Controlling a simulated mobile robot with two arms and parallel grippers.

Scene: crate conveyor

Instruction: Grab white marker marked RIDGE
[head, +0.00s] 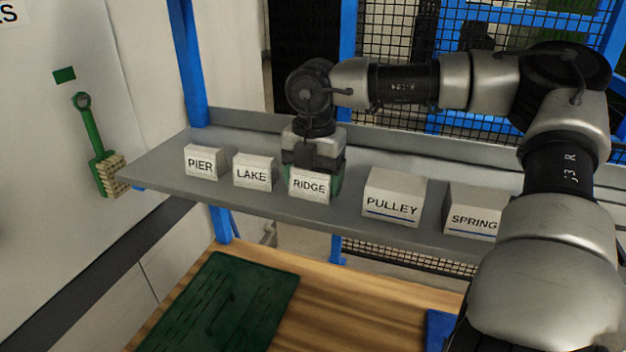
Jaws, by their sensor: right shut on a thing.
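The white marker marked RIDGE (309,187) is a small block on the grey shelf, between the LAKE marker and the PULLEY block. My right gripper (314,168) comes down on it from above and is shut on it, with the fingers at its sides. My left gripper is not in view.
On the grey shelf (150,176) stand white markers PIER (201,162) and LAKE (253,172) to the left, larger blocks PULLEY (392,198) and SPRING (472,214) to the right. Below is a wooden table (330,300) with a green mat (235,300). A green brush (100,150) hangs left.

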